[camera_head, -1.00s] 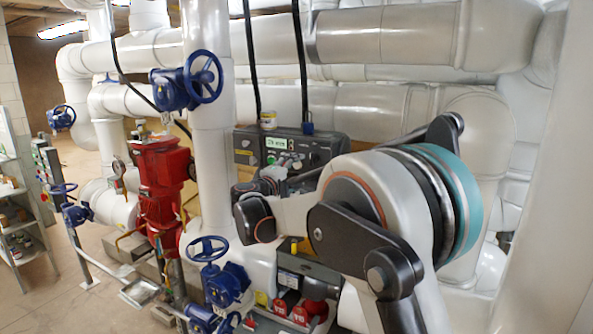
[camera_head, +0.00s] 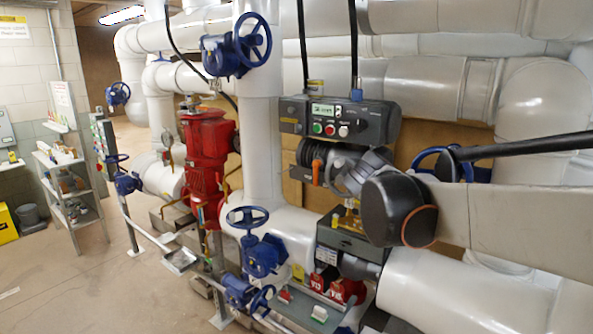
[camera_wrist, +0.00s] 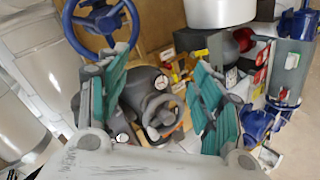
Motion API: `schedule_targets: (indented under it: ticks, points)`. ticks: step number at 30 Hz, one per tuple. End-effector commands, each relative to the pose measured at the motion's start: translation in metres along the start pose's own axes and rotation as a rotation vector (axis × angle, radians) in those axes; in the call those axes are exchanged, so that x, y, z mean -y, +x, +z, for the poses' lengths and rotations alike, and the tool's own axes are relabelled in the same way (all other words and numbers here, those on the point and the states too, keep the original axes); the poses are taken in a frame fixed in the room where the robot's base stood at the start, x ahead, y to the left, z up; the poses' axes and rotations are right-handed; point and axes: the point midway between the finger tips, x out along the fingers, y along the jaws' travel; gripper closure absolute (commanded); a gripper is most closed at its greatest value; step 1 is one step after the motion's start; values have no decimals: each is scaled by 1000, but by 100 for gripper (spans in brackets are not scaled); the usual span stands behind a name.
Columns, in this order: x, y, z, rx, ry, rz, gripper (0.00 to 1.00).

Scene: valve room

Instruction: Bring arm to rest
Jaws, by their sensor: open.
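My arm reaches in from the right in the head view, with a dark rounded wrist joint (camera_head: 398,208). My gripper (camera_wrist: 160,85) shows in the wrist view with its two teal-padded fingers spread wide and nothing gripped. A dark round fitting with a grey handwheel (camera_wrist: 166,112) appears between and behind the fingers; I cannot tell how far away it is. In the head view the hand end lies in front of the pipework, just below the grey control box (camera_head: 340,118). The fingertips are hard to make out there.
A blue handwheel (camera_wrist: 95,18) is close to the left finger in the wrist view. White pipes, a red pump (camera_head: 207,150) and blue valves (camera_head: 258,255) crowd the middle and left. A shelf (camera_head: 70,190) stands at far left; open floor (camera_head: 90,290) lies lower left.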

Motion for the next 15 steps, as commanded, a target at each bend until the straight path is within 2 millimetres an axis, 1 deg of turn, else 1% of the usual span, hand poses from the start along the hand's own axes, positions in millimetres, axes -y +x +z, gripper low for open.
schedule_targets:
  ticks: [1,2,3,8,12,14,15]
  points:
    - [14,-3,26,11,35,-34,40]
    - [20,-6,38,17,57,-57,40]
    - [29,-11,54,24,88,-88,40]
    - [71,-30,117,51,208,-208,40]
    - [114,-47,168,71,316,-312,40]
    - [134,-54,189,78,362,-357,40]
    - [148,-59,202,83,393,-386,40]
